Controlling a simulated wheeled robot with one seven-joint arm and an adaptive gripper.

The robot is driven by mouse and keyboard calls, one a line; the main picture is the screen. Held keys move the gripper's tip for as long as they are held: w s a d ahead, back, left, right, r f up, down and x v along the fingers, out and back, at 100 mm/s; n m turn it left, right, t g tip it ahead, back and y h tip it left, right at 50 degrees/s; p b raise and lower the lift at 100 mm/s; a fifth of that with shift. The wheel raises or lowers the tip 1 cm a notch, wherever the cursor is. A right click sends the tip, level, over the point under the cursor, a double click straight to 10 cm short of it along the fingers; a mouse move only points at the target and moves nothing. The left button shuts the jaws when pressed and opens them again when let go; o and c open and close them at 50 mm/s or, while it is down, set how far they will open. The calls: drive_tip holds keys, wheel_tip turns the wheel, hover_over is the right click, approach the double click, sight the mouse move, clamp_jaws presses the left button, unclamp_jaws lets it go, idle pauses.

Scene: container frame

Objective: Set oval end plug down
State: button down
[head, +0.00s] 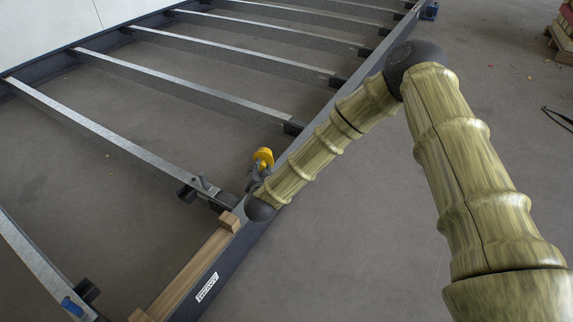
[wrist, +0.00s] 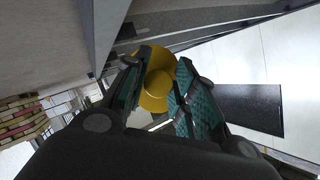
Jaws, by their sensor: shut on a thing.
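A yellow end plug (head: 263,155) is held in my gripper (head: 260,173). In the wrist view the yellow plug (wrist: 157,80) shows as rounded yellow faces between the two teal-padded fingers of my gripper (wrist: 163,62). The fingers are shut on it and hide part of its sides, so its full oval outline cannot be told. In the head view the plug appears above the dark long beam of the frame (head: 238,240), near the inner side. Whether it touches anything is not clear.
Galvanised cross beams (head: 200,85) span the frame, with open floor between them. A wooden strip (head: 185,275) with end blocks lies along the near beam. A small blue item (head: 72,307) sits at lower left. Clear floor (head: 340,260) lies right of the frame.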

drive_tip(key=f+b, duration=0.2)
drive_tip(key=f, duration=0.1)
drive_tip(key=a+f+b, duration=0.1)
drive_tip(key=f, duration=0.3)
drive_tip(key=f+b, duration=0.2)
drive_tip(key=f, duration=0.1)
drive_tip(key=shift+a+f+b, duration=0.15)
drive_tip(key=shift+f+b, duration=0.1)
drive_tip(key=shift+b, duration=0.05)
drive_tip(key=shift+r, duration=0.1)
drive_tip(key=c, duration=1.4)
unclamp_jaws()
drive_tip(key=shift+c, duration=0.2)
